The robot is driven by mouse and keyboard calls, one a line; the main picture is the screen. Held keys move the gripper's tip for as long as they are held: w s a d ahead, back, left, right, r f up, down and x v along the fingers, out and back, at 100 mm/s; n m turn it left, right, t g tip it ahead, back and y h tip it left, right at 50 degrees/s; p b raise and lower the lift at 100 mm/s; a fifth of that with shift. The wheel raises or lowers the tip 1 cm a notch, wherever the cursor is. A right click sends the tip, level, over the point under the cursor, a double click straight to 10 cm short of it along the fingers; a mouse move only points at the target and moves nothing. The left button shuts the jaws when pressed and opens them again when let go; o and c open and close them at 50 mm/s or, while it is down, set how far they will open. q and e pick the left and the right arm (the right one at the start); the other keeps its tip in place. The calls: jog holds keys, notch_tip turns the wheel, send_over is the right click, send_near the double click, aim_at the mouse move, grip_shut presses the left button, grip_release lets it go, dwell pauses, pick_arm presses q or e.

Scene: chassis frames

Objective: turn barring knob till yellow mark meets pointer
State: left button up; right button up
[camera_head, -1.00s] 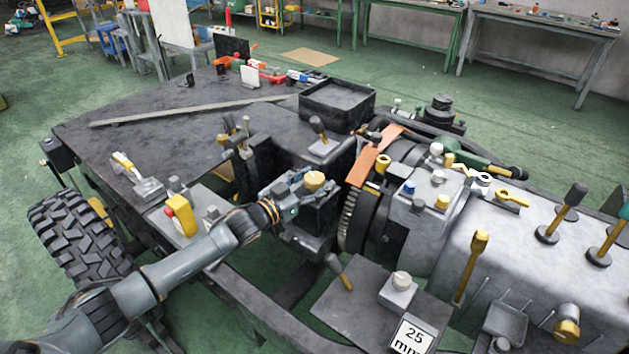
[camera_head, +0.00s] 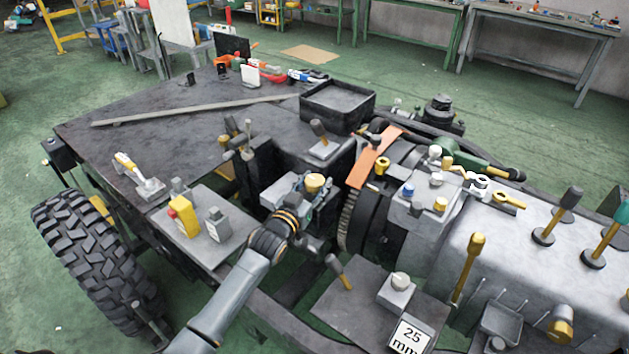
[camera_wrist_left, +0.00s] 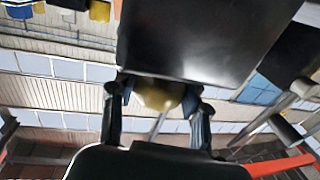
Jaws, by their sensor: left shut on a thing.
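The barring knob (camera_head: 315,181), a brass-yellow round cap, stands on a dark block left of the toothed flywheel ring (camera_head: 349,214). My left gripper (camera_head: 307,190) is at the knob, its fingers around the knob's sides. In the left wrist view the knob (camera_wrist_left: 160,94) shows between the two fingers (camera_wrist_left: 158,103), below a large dark surface, and the gripper is shut on it. I cannot make out the yellow mark or the pointer; the gripper and wrist cover part of the knob's surroundings. My right gripper is not in view.
A yellow box with a red button (camera_head: 183,216) and a grey switch (camera_head: 215,224) are left of my arm. An orange strip (camera_head: 374,157) arches over the flywheel.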

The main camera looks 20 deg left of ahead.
pick_arm(q)
jog(key=shift+r+n+y, duration=0.35)
jog(key=shift+n+y, duration=0.15)
jog(key=shift+y, duration=0.3)
jog(key=o, duration=1)
jog(key=shift+c, duration=0.2)
jog(key=shift+o, duration=1)
jog(key=shift+f, duration=0.2)
jog(key=shift+s+f, duration=0.2)
jog(key=shift+s, duration=0.25)
jog(key=s+a, duration=0.1)
jog(key=s, duration=1)
jog(key=shift+r, duration=0.15)
